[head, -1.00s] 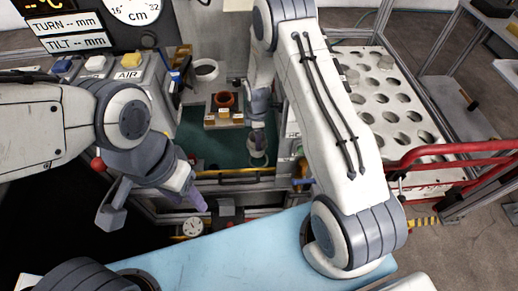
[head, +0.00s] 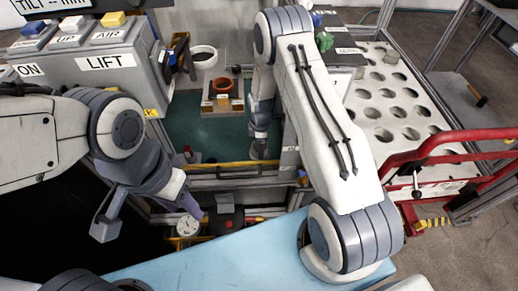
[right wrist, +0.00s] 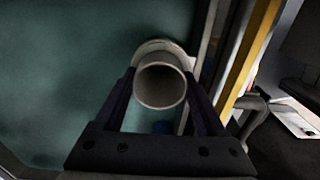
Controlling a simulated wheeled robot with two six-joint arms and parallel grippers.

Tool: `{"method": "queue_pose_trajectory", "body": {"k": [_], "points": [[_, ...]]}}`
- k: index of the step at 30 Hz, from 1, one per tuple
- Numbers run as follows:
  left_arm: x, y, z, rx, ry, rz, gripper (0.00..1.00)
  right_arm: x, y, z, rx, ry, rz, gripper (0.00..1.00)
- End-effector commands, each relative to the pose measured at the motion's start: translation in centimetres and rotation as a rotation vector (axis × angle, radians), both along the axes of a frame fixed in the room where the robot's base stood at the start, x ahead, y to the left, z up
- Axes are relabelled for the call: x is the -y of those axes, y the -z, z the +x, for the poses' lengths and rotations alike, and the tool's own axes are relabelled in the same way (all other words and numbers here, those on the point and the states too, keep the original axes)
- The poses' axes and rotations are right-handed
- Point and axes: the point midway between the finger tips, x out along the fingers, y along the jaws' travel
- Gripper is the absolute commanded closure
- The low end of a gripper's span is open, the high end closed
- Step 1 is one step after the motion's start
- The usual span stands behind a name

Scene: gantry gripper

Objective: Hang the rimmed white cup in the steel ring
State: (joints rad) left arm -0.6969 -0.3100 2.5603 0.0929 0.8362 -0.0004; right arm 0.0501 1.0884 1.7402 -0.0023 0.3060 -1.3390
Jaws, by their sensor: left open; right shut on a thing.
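The rimmed white cup (right wrist: 160,88) sits between the two dark fingers of my right gripper (right wrist: 160,76) in the right wrist view, its round mouth facing the camera. In the head view my right gripper (head: 260,138) reaches down over the green floor of the bay, and the cup shows only as a small pale shape at its tip. A pale grey ring (head: 204,49), which looks like the steel ring, stands at the back of the bay, left of and beyond my right gripper. My left gripper (head: 148,210) is open and empty, outside the bay at the left.
A button box marked LIFT (head: 98,75) is on the left. A yellow-edged front rail (head: 235,165) borders the bay. A white perforated rack (head: 390,100) and red rails (head: 440,145) are at right.

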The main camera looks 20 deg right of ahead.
Motion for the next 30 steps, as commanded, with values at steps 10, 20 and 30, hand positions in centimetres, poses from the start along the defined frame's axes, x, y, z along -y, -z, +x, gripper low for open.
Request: {"method": "queue_pose_trajectory", "body": {"k": [10,20,30], "points": [[0.0,0.1,0.0,0.001,0.0,-0.001,0.5,0.0,0.1,0.0,0.001,0.0,0.0,0.12],[0.0,-0.2,0.0,0.0,0.0,0.0,0.5,0.0,-0.1,0.0,0.0,0.0,0.0,0.0],[0.0,-0.1,0.0,0.0,0.0,0.0,0.5,0.0,-5.8,0.1,0.006,0.0,-0.001,0.0]]}}
